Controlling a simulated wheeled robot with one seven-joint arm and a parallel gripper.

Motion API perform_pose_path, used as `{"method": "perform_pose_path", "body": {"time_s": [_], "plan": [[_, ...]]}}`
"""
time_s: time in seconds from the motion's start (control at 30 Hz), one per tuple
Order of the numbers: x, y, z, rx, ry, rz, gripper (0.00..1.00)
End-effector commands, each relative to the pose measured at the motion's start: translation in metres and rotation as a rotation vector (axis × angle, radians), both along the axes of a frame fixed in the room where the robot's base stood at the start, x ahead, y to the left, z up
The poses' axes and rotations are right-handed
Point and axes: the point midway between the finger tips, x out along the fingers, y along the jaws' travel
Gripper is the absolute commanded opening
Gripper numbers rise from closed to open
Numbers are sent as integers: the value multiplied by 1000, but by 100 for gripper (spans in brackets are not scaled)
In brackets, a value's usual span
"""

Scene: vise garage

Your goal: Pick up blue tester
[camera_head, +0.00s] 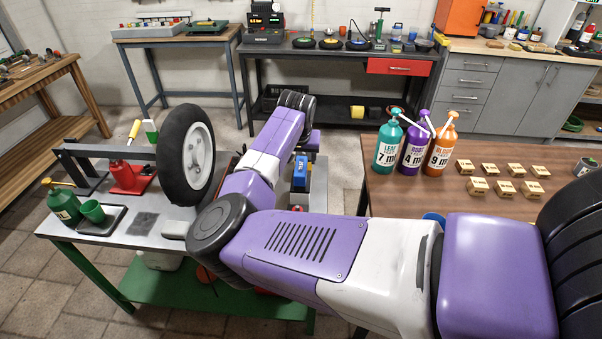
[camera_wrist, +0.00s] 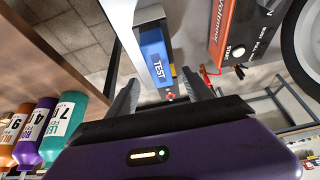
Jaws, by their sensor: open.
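The blue tester (camera_wrist: 157,58), marked TEST, lies in the wrist view just beyond my gripper (camera_wrist: 160,92). My two fingers are apart, one on each side of the tester's near end, with no clear contact visible. A red bit and a yellow edge show at the tester's near end and right side. In the head view a blue item (camera_head: 300,174), apparently the same tester, shows beside my arm on the grey-topped green bench. My fingers are hidden by my arm there.
A wheel (camera_head: 187,155) stands on the green bench (camera_head: 190,243). Teal, purple and orange bottles (camera_head: 388,143) stand on the wooden table (camera_head: 390,190) with several small boxes.

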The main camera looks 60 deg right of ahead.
Motion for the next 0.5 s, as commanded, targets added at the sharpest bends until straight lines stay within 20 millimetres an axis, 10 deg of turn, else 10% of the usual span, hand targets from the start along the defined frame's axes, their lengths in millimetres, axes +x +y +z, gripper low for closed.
{"method": "perform_pose_path", "body": {"time_s": [0.5], "plan": [[3, -6, -47, 50, 29, 21, 60]]}}
